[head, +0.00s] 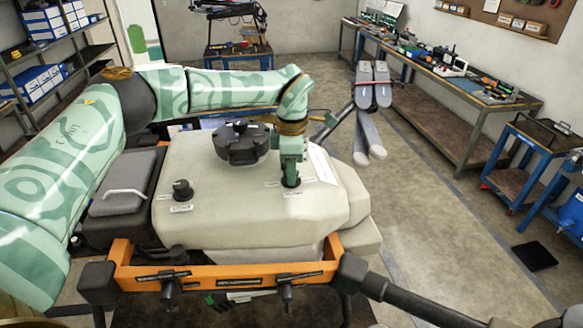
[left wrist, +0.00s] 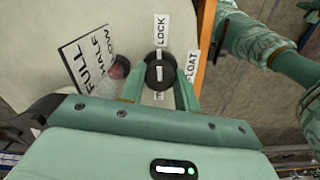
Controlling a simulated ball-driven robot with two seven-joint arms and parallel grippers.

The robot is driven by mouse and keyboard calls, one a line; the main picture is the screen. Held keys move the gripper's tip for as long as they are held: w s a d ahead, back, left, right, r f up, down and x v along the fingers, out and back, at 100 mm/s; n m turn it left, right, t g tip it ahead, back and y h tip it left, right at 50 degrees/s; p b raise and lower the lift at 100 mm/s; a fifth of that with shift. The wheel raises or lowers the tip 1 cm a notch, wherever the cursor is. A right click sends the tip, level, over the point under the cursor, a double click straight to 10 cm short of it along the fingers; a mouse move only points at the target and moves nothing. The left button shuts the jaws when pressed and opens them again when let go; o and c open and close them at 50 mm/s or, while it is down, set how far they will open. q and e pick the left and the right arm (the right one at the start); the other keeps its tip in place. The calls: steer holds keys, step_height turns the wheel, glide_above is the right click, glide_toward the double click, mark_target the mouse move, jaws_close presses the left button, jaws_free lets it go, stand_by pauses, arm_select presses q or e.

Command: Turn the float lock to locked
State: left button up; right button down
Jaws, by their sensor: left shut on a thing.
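The float lock is a small round black knob (head: 291,181) on the right part of the drone's cream tank (head: 200,215). In the left wrist view the knob (left wrist: 160,73) has a white mark, which appears to run towards the LOCK label (left wrist: 163,34). The FLOAT label (left wrist: 192,68) is to its right. My left gripper (head: 291,170) reaches down over the knob from above. In the left wrist view its green fingers (left wrist: 159,90) stand on either side of the knob, shut on it. The fingers hide part of the knob's side. My right gripper is in neither view.
A large black cap (head: 240,143) and another black knob (head: 182,189) stand on the tank. A placard (left wrist: 85,62) and a dark reddish button (left wrist: 119,67) are near the float lock. An orange frame (head: 225,279) runs along the front. Open floor (head: 430,200) lies to the right.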

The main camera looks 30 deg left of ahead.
arm_select(q)
steer(key=shift+f, duration=0.15)
steer(key=o, duration=0.9)
steer(key=shift+c, duration=0.2)
steer(key=shift+o, duration=0.5)
